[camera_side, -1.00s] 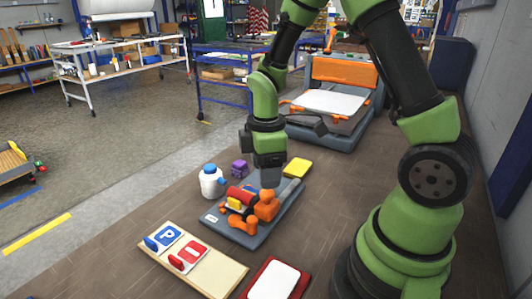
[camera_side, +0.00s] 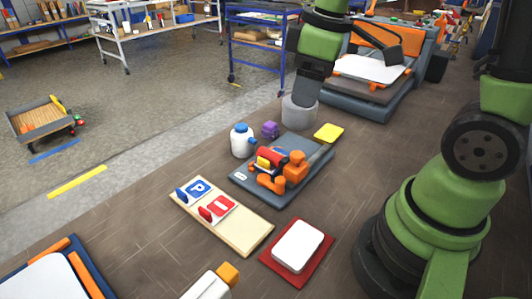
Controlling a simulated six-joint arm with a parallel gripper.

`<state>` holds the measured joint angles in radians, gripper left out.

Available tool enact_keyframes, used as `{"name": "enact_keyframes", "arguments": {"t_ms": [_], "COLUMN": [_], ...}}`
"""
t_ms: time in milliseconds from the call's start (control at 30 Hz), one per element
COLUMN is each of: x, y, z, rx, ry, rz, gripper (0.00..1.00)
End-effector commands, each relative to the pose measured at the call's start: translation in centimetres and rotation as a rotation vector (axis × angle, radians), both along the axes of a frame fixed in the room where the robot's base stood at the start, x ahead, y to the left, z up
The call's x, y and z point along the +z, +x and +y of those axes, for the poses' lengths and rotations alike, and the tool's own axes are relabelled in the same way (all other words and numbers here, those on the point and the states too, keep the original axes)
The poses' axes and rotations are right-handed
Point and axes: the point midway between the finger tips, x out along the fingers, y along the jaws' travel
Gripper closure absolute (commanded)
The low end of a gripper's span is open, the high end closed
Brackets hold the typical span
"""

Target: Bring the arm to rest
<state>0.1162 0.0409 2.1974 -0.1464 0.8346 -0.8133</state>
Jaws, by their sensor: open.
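My gripper (camera_side: 299,112) hangs pointing down from my green and black arm at the upper middle, just behind the grey tray. It is open, and no object shows between its fingers. The fingers show only as a grey, blurred shape.
A grey tray (camera_side: 320,158) holds a red and orange device (camera_side: 282,165). A white pad on a red base (camera_side: 297,246) lies in front. An orange and grey machine (camera_side: 373,70) stands behind.

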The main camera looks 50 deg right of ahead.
Motion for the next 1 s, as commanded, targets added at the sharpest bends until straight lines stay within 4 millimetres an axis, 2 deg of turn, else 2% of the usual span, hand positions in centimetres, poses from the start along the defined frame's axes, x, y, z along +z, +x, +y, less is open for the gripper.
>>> {"name": "enact_keyframes", "arguments": {"t_ms": [33,200,433,600,1000], "x": [1.6,5.2,7.1,7.4,7.4], "y": [-1.0,-4.6,-8.5,-9.6,-9.6], "z": [0.7,2.7,4.3,4.7,4.7], "rx": [-0.078,-0.368,-0.634,-0.707,-0.714], "ry": [0.027,0.176,0.385,0.451,0.456], "rz": [-0.058,-0.206,-0.316,-0.336,-0.336], "gripper": [0.41,0.41,0.41,0.41,0.41]}}
